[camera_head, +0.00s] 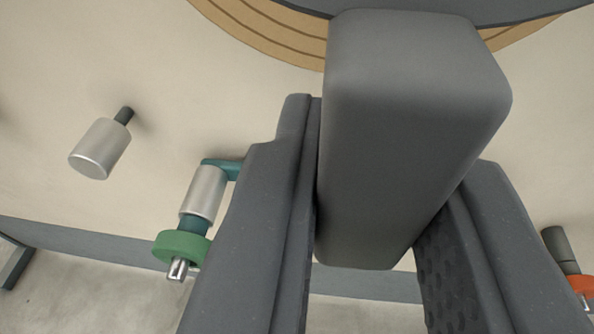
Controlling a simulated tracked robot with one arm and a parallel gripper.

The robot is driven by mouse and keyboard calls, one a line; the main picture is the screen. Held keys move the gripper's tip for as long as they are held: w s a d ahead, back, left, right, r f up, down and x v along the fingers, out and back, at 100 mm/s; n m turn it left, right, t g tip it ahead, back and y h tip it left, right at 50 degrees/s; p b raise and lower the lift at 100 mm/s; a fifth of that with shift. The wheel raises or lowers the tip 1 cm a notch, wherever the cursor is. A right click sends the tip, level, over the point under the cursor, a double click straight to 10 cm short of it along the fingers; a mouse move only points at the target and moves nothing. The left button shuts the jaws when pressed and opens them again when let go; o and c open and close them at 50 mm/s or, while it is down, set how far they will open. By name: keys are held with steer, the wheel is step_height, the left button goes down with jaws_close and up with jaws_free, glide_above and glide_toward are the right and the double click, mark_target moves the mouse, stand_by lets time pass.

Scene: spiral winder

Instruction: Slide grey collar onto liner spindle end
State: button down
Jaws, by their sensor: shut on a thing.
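My gripper (365,285) fills the middle and right of the view, its two dark fingers on either side of a large dark grey piece with rounded edges. This piece, which I take for the grey collar (410,130), sits between the fingers and reaches beyond their tips. No hole shows in it from here. On the left, a bare silver cylinder (100,150) on a dark stub stands out from the cream panel. Closer to my left finger is a silver spindle (204,192) carrying a green collar (182,248). I cannot tell which is the liner spindle.
The cream panel (60,60) fills the background, with a tan, ringed disc (275,32) at the top, partly behind the grey piece. An orange collar (582,284) on a dark spindle (560,248) is cut off at the right edge. Grey floor (90,295) lies below the panel.

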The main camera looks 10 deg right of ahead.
steer(key=shift+w+d, duration=0.35)
steer(key=shift+w, duration=0.3)
steer(key=shift+w+d, duration=0.35)
steer(key=shift+w, duration=0.25)
steer(key=x, duration=0.2)
steer(key=r+b+x, duration=0.1)
steer(key=x, duration=0.2)
steer(key=shift+w+d, duration=0.1)
steer(key=shift+w, duration=0.15)
steer(key=c, duration=1.2)
jaws_free()
steer(key=shift+f, duration=0.1)
steer(key=o, duration=0.5)
